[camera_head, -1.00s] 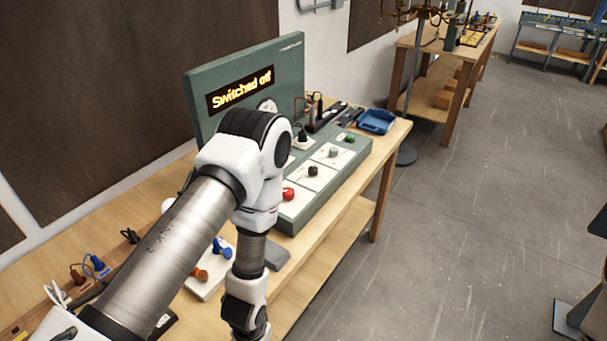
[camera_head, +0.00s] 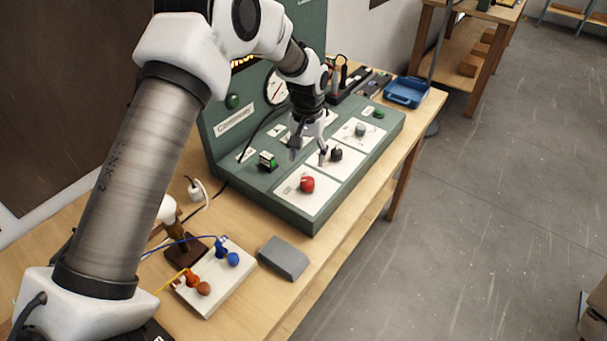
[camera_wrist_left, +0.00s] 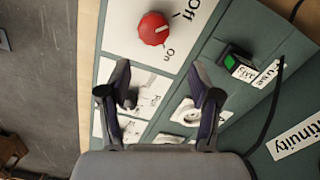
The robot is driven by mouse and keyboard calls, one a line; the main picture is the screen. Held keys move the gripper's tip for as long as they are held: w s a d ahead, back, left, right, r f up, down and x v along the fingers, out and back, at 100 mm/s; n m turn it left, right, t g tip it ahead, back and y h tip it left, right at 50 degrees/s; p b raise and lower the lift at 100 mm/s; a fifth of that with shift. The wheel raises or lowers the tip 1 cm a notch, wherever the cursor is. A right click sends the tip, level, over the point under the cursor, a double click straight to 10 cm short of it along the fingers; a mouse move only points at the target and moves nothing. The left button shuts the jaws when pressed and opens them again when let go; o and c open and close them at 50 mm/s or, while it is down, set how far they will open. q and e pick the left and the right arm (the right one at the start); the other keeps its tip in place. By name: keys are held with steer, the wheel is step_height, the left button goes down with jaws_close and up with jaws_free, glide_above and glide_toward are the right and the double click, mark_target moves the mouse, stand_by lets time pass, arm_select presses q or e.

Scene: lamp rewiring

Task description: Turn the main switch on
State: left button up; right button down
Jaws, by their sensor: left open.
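The main switch is a red knob (camera_head: 307,184) on a white plate at the near end of the green panel. In the left wrist view the red knob (camera_wrist_left: 153,28) sits at the top, with "Off" and "On" printed beside it. I cannot tell its setting for certain. My left gripper (camera_head: 309,156) is open and empty above the panel, just behind the red knob and near a black knob (camera_head: 336,154). In the left wrist view the open fingers (camera_wrist_left: 160,86) point toward the red knob and are apart from it. My right gripper is not in view.
A green rocker switch (camera_head: 267,161) and a dial gauge (camera_head: 277,88) are on the panel. In front lie a grey block (camera_head: 284,258) and a white terminal board (camera_head: 214,290) with blue and orange plugs. A blue tray (camera_head: 407,92) stands at the far end.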

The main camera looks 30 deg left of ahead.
mark_target(307, 181)
arm_select(q)
steer(key=s+d+p, duration=0.1)
steer(key=s+d+f+p, duration=0.1)
steer(key=s, duration=0.1)
steer(key=shift+s, duration=0.2)
steer(key=f, duration=0.3)
steer(key=w+f, duration=0.1)
steer(key=f, duration=0.1)
steer(key=shift+w+a+p, duration=0.1)
steer(key=shift+a+p, duration=0.3)
steer(key=shift+w+a+f, duration=0.1)
steer(key=shift+w+f, duration=0.1)
steer(key=shift+w, duration=0.05)
steer(key=shift+s+d+r, duration=0.25)
steer(key=shift+s+r, duration=0.05)
steer(key=shift+c, duration=0.7)
steer(key=shift+s+d+r, duration=0.1)
steer(key=shift+s+r, duration=0.05)
steer(key=shift+s, duration=0.05)
steer(key=c, duration=1)
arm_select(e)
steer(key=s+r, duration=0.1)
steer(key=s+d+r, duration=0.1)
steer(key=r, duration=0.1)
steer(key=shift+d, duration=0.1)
